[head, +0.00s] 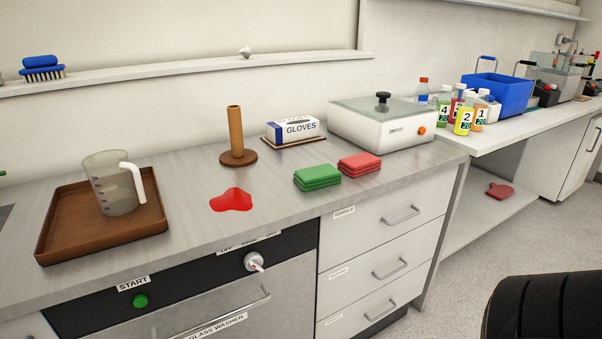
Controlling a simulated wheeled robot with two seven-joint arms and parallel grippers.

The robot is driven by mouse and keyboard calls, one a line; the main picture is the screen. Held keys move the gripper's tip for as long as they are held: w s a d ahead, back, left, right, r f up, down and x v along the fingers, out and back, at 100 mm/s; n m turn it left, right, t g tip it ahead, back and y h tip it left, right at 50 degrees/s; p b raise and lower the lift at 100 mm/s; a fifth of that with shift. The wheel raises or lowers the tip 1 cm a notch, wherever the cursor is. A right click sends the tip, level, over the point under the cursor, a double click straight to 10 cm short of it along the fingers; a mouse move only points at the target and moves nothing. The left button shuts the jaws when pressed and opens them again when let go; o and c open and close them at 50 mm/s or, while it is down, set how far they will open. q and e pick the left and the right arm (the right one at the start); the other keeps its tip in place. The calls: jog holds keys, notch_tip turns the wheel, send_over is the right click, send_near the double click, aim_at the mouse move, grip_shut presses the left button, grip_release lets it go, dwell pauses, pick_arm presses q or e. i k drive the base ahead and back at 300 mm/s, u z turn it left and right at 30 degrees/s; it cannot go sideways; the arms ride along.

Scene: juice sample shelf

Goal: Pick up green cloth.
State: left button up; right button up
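The green cloth (317,177) lies folded in a stack on the grey counter (270,195), near its front edge and above the drawers. A similar folded red cloth (359,164) lies just to its right, close beside it. Nothing covers the green cloth. Neither of my grippers is in the head view.
A red spill (231,200) lies left of the green cloth. A brown tray (62,222) holds a measuring jug (110,185). Behind are a wooden post (236,130), a glove box (293,129) and a white device (375,130). A black rounded object (545,305) stands at lower right.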

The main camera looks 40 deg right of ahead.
aim_at(319, 176)
jog(key=k, duration=0.05)
jog(key=z, duration=1.45)
